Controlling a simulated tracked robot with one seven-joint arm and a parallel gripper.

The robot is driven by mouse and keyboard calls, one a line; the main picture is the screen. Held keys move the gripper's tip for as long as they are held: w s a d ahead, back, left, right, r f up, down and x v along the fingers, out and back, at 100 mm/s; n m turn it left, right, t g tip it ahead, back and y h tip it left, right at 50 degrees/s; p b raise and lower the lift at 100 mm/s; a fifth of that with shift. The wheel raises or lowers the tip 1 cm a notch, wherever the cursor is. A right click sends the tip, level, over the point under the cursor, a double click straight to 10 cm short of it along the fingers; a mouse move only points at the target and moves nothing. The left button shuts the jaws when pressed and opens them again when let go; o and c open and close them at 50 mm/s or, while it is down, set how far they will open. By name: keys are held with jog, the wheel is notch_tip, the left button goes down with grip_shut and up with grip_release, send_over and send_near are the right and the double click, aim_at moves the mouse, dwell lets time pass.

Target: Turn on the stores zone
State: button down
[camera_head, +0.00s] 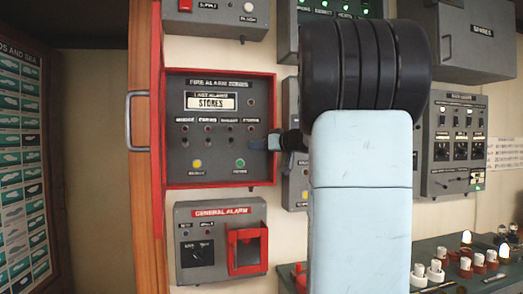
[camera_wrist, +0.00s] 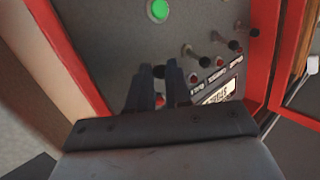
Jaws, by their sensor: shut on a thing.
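The fire alarm zones panel (camera_head: 217,90) is a grey box with a red frame. A plate on it reads "LAST ALARM STORES" (camera_head: 211,101). It has a row of labelled toggle switches with dark red lamps above; the stores label (camera_head: 251,121) is at the right end. My gripper (camera_head: 270,143) reaches in from the right at the stores switch and covers most of it. In the wrist view, my two dark fingers (camera_wrist: 157,78) are shut around the stores switch (camera_wrist: 158,71), whose dark tip shows between them. Which way the lever points cannot be told.
A yellow button (camera_head: 197,164) and a green button (camera_head: 240,163) sit below the switches. The red panel door (camera_head: 156,120) stands open at the left. A general alarm box (camera_head: 220,240) is mounted below. My arm hides the wall right of the panel.

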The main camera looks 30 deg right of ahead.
jog(key=shift+r+m+g, duration=0.8)
jog(key=shift+r+g, duration=0.15)
jog(key=shift+g, duration=0.55)
jog(key=c, duration=1.1)
grip_release()
jog(key=shift+o, duration=0.2)
jog(key=shift+h, duration=0.3)
jog(key=v, duration=1.3)
jog(key=shift+s+d, duration=0.25)
